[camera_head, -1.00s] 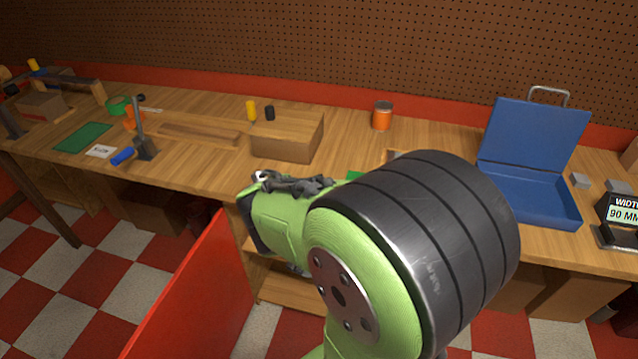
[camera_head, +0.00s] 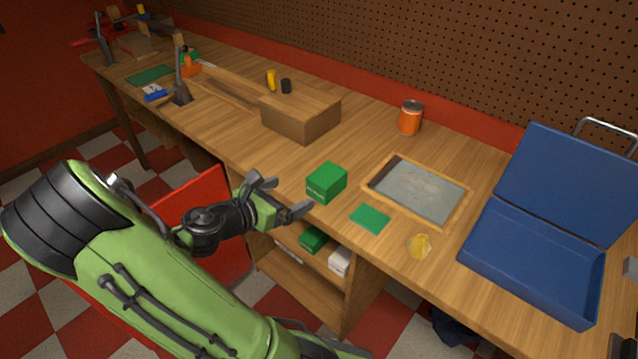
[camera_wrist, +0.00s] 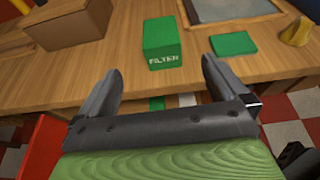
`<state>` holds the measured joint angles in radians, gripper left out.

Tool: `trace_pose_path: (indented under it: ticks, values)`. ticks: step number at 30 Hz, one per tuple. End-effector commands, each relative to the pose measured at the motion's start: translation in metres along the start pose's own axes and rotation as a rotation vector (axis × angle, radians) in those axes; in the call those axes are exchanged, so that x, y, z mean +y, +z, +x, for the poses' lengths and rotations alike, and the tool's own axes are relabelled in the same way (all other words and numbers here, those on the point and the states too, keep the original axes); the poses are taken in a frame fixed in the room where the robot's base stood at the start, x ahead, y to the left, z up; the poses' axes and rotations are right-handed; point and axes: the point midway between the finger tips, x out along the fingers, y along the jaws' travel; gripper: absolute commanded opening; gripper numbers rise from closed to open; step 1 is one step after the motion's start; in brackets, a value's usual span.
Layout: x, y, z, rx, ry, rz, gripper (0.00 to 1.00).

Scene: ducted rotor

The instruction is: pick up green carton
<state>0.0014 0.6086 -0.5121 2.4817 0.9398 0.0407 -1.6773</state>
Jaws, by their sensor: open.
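A green carton (camera_head: 327,183) stands upright near the front edge of the wooden bench. In the wrist view the carton (camera_wrist: 162,41) shows the word FILTER and lies ahead of the fingers, a little left of the middle of the gap between them. My gripper (camera_head: 283,196) is open and empty at the bench's front edge, to the left of the carton and apart from it. Its two fingers (camera_wrist: 160,80) are spread in the wrist view. Another green carton (camera_head: 314,239) sits on the shelf under the bench.
A flat green piece (camera_head: 370,219), a framed grey panel (camera_head: 416,190) and a yellow lump (camera_head: 420,246) lie right of the carton. An open blue case (camera_head: 535,258) is at right. A white box (camera_head: 340,261) is on the shelf.

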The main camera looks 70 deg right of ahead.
Motion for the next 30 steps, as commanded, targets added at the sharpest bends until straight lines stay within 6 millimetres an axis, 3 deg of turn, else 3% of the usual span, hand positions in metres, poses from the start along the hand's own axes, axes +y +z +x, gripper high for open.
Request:
trace_pose_path:
  ticks: [9, 16, 21, 30]
  values:
    - [-0.003, -0.004, 0.079, 0.000, -0.008, 0.008, 1.00]
    - [-0.003, -0.003, 0.109, 0.000, -0.006, 0.008, 1.00]
    - [-0.003, -0.004, 0.141, 0.001, -0.005, 0.008, 1.00]
    - [-0.003, -0.002, 0.150, 0.003, -0.002, 0.005, 1.00]
